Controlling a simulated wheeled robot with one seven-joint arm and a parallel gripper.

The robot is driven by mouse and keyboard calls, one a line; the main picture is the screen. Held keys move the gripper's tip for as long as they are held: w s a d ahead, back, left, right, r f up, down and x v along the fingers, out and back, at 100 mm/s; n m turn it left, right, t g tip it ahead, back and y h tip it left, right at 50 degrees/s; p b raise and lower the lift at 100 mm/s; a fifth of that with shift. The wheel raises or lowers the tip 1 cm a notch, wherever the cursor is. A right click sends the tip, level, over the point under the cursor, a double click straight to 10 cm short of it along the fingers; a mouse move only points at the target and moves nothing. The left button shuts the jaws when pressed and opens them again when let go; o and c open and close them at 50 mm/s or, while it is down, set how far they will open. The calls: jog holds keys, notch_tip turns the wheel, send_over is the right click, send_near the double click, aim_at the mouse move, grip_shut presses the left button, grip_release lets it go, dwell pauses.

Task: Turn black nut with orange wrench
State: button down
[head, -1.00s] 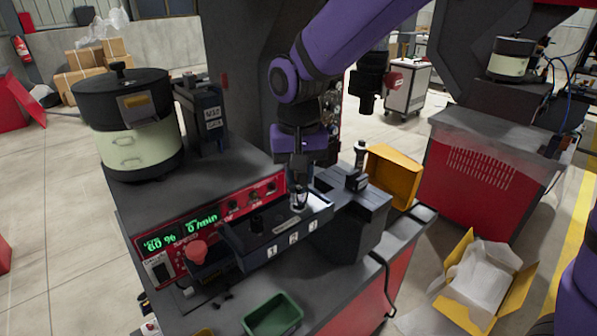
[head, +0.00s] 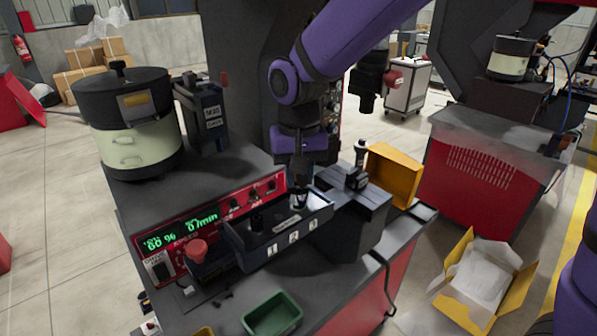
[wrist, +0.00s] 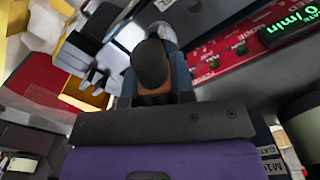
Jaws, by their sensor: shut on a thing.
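My gripper (head: 300,186) points down at the right end of a black tool holder (head: 262,252) marked 1, 2 and 3. In the wrist view my gripper (wrist: 154,92) is shut on a tool with a rounded black top (wrist: 152,63) and an orange-brown band (wrist: 153,88), seemingly the orange wrench. The tool's lower end is hidden. A pale, shiny part (head: 299,200) shows just below the fingers in the head view. Another dark upright cylinder (head: 257,222) stands at the holder's left slot. I cannot make out the black nut for sure.
A red control panel (head: 210,225) with green digits lies behind and left of the holder. A dark block with a clamp-like top (head: 354,200) stands close on the right. A lidded bowl feeder (head: 128,130) is at the left. A green bin (head: 272,315) sits in front.

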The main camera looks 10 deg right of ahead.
jog(key=shift+f, duration=0.75)
dwell(0.5)
jog(key=shift+m, duration=1.1)
jog(key=shift+n, duration=0.6)
jog(key=shift+r, duration=0.1)
jog(key=shift+r, duration=2.4)
